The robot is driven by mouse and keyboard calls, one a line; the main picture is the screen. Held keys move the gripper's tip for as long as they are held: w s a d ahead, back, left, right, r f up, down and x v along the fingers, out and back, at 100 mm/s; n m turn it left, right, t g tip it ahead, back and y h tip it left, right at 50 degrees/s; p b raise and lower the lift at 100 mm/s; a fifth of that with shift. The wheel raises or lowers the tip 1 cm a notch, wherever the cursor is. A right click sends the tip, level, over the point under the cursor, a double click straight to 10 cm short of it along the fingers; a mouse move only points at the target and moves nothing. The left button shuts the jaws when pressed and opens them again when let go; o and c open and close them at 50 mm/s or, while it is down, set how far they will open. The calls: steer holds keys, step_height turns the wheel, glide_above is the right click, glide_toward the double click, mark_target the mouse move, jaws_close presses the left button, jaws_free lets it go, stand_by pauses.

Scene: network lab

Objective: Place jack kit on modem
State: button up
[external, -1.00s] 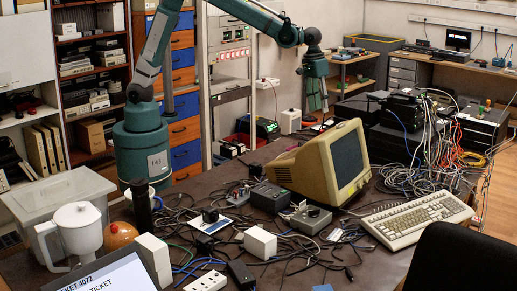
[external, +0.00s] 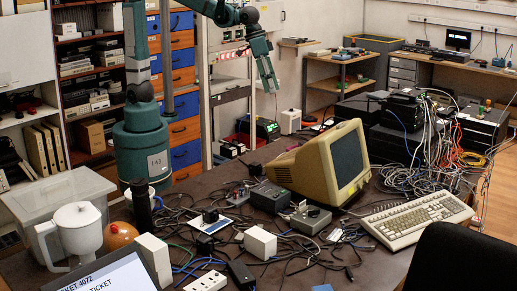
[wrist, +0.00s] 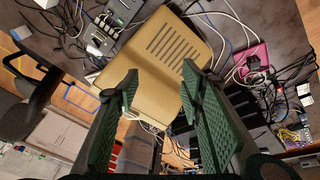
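My gripper (external: 268,86) hangs in the air above the back of the table, left of the beige monitor in the external view. In the wrist view its green fingers (wrist: 158,82) are spread with nothing between them. I cannot tell for sure which items are the jack kit and the modem. Small grey boxes (external: 311,219) and a dark grey box (external: 269,197) lie in front of the monitor. A white box (external: 260,243) stands nearer the front.
The beige monitor (external: 322,160) stands mid-table and fills the middle of the wrist view (wrist: 155,55). Loose cables cover much of the table. A keyboard (external: 417,219) lies at right, a clear bin (external: 45,200) and white jug (external: 78,232) at left.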

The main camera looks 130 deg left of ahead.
steer(key=s+d+f+m+t, duration=0.1)
steer(key=s+d+m, duration=0.3)
steer(key=s+d, duration=0.6)
steer(key=s+d+f+m+t+h, duration=0.1)
steer(key=s+d+f+m+t, duration=0.1)
steer(key=s+d, duration=0.7)
steer(key=s+f+m, duration=0.1)
steer(key=s+m, duration=0.1)
steer(key=s, duration=0.4)
steer(key=shift+d+m+t, duration=0.3)
steer(key=shift+d, duration=0.05)
